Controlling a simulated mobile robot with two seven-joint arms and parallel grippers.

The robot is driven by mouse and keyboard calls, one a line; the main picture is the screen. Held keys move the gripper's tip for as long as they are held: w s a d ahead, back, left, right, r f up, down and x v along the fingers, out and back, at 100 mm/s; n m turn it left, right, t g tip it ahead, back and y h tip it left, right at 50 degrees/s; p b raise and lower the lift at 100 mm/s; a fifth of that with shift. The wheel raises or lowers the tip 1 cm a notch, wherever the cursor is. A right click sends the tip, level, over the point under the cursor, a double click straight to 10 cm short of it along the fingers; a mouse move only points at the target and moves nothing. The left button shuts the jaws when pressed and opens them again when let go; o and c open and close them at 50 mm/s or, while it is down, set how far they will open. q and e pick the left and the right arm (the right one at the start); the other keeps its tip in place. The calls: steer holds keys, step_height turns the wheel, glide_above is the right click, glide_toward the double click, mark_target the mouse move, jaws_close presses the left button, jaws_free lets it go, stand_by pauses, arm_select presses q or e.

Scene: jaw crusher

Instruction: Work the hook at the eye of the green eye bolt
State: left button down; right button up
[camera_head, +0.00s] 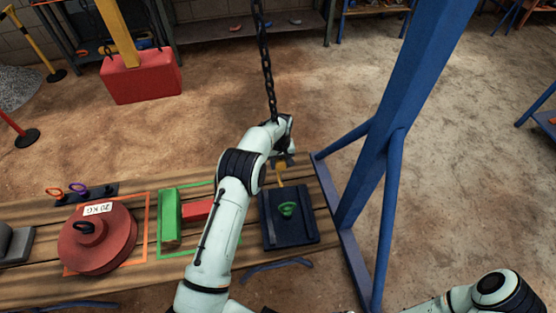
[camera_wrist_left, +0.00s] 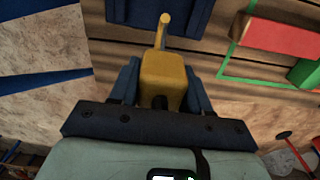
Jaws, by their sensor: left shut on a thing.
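The green eye bolt (camera_head: 288,209) stands on a dark blue plate block (camera_head: 305,232) on the wooden bench. The yellow hook (camera_head: 281,177) is just behind the eye in the head view, and its lower end shows apart from the eye. My left gripper (camera_head: 284,161) is shut on the hook's body. In the left wrist view the yellow hook (camera_wrist_left: 163,72) sits between the two blue fingers of my left gripper (camera_wrist_left: 162,88), its thin end pointing at the dark block (camera_wrist_left: 125,12). The eye is not visible there. My right gripper is out of view.
A dark chain (camera_head: 266,70) hangs down to the left wrist. A blue frame post (camera_head: 400,110) stands right of the block. Left on the bench are a green block (camera_head: 169,217), a red block (camera_head: 197,210) and a red 20 KG weight (camera_head: 98,245).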

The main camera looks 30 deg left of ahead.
arm_select(q)
steer(key=shift+w+d+f, duration=0.15)
steer(key=shift+d+f, duration=0.4)
steer(key=shift+f, duration=0.05)
steer(key=shift+d+f+b, duration=0.1)
steer(key=shift+f+b, duration=0.05)
steer(key=shift+b, duration=0.15)
steer(key=s+b, duration=0.1)
steer(key=s+d+b, duration=0.1)
steer(key=b, duration=0.1)
steer(key=s+d+b, duration=0.1)
steer(key=shift+s+d+f+b, duration=0.2)
steer(key=shift+s+d+b, duration=0.05)
steer(key=shift+s+b, duration=0.1)
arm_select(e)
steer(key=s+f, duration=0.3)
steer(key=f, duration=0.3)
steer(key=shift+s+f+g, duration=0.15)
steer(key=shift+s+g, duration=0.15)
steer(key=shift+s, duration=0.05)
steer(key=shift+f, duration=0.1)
